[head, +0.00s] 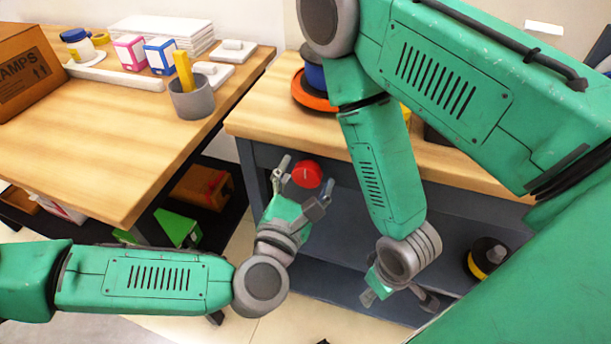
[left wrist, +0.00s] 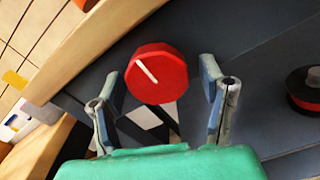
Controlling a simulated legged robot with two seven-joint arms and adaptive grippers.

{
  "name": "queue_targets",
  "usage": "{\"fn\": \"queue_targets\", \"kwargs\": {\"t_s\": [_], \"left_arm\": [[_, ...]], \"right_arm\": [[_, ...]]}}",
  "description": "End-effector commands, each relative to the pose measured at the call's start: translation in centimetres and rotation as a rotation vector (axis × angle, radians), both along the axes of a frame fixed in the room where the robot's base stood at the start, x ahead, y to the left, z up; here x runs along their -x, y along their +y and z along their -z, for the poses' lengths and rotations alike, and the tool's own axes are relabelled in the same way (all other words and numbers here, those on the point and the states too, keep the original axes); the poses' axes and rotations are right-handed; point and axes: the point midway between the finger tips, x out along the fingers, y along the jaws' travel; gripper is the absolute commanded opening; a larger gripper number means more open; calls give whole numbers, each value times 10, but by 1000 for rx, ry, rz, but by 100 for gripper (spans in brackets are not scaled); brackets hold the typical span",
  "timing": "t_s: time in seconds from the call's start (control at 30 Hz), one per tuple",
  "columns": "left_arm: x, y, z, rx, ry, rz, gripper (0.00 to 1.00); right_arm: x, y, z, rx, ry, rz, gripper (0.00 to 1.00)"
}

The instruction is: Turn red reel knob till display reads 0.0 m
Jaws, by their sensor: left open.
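The red knob (head: 307,174) is round with a white pointer line and sits at the front of the dark workbench, below its wooden top. In the left wrist view the knob (left wrist: 165,82) shows between the fingers, its white line slanting from upper left to lower right. My left gripper (head: 304,183) is open with a finger on either side of the knob. I see space beside the knob on both sides, and no clear contact. My right gripper (head: 399,296) hangs low in front of the bench, its fingertips unclear. No display reading shows in either view.
A wooden table (head: 110,150) at left holds a grey cup (head: 191,101), small boxes and a cardboard box (head: 28,72). Orange and blue reels (head: 313,92) lie on the bench top (head: 262,115). A black-and-yellow reel (head: 488,258) sits on the lower shelf.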

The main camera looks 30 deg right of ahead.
Motion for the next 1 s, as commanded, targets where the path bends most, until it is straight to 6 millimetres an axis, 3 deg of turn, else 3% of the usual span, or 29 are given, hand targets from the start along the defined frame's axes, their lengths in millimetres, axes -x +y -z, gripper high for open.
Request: {"fn": "queue_targets", "kwargs": {"t_s": [0.2, 0.23, 0.37, 0.4, 0.73, 1.0], "left_arm": [[0, 0, 0, 0, 0, 0, 64], [0, 0, 0, 0, 0, 0, 60], [0, 0, 0, 0, 0, 1, 14], [0, 0, 0, 0, 0, 1, 13], [1, 0, 0, -24, -27, 3, 13], [0, 0, -1, -127, -146, 4, 13]], "right_arm": [[0, 0, 0, 0, 0, 0, 40], [0, 0, 0, 0, 0, 0, 40], [0, 0, 0, 0, 0, 0, 40], [0, 0, 0, 0, 0, 0, 40], [0, 0, -1, 0, 0, 0, 40], [0, 0, -4, 0, 0, 0, 40]]}}
